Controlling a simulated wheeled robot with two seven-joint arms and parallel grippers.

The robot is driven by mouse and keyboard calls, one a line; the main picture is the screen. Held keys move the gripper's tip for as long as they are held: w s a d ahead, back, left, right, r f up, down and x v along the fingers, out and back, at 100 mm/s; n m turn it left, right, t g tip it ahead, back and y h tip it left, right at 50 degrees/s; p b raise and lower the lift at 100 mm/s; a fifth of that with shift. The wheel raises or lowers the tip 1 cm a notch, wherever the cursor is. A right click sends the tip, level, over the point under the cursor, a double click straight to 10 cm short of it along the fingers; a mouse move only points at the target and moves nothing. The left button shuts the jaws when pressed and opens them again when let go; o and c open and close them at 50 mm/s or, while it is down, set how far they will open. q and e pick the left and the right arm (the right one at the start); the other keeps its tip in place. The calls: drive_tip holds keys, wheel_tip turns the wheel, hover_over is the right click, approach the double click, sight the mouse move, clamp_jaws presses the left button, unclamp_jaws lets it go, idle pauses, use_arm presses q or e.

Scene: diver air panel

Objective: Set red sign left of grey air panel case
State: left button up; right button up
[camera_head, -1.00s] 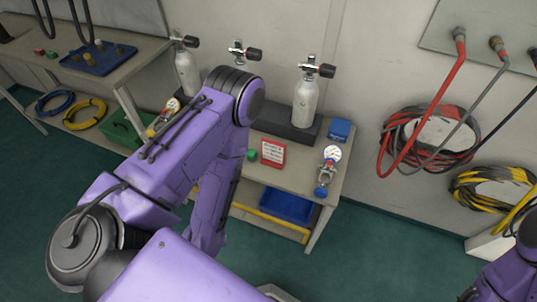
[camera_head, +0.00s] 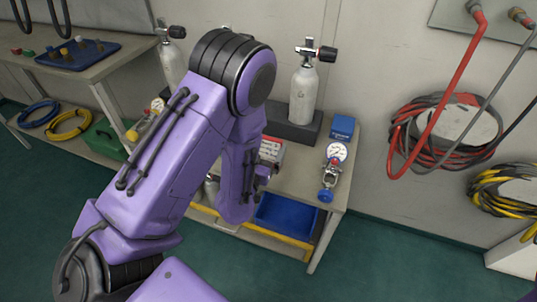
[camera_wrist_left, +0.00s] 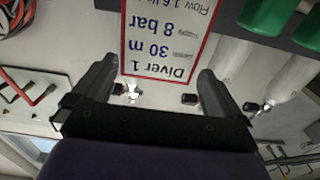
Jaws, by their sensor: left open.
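The red-bordered sign (camera_head: 272,150) stands on the bench in the head view, partly hidden by my left arm. In the left wrist view the sign (camera_wrist_left: 168,38) shows upside down, with printed lines such as "Diver 1" and "30 m". My left gripper (camera_head: 262,174) is at the near side of the sign. In the wrist view its open fingers (camera_wrist_left: 155,70) lie to either side of the sign's lower part, with visible gaps; I see no grip on it. I cannot make out the grey air panel case; my arm covers much of the bench. My right gripper is out of view.
A gauge with a blue-knobbed regulator (camera_head: 332,170) and a blue box (camera_head: 342,127) stand on the bench's right. A white cylinder (camera_head: 304,95) stands behind. A blue bin (camera_head: 286,215) sits on the lower shelf. Hoses (camera_head: 432,130) hang on the right wall.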

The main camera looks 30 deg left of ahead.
sight(268, 141)
use_arm(q)
drive_tip(key=x, duration=0.4)
drive_tip(key=shift+w+d+r+p, duration=0.1)
drive_tip(key=shift+w+r+p, duration=0.1)
drive_tip(key=shift+p, duration=0.2)
drive_tip(key=shift+w+f, duration=0.1)
drive_tip(key=shift+w, duration=0.2)
drive_tip(key=c, duration=1.1)
drive_tip(key=shift+r, duration=0.25)
drive_tip(key=s+d+r+p, duration=0.8)
drive_tip(key=s+r+p, duration=0.3)
drive_tip(key=r+p, duration=0.15)
drive_tip(key=w+d+m+h, duration=0.1)
drive_tip(key=w+d+r+m+h, duration=0.1)
drive_tip(key=w+d+h, duration=0.2)
drive_tip(key=w, duration=0.1)
drive_tip(key=shift+w+d+r+m+t, duration=0.2)
drive_tip(key=shift+d+m+t, duration=0.1)
drive_tip(key=shift+m, duration=0.1)
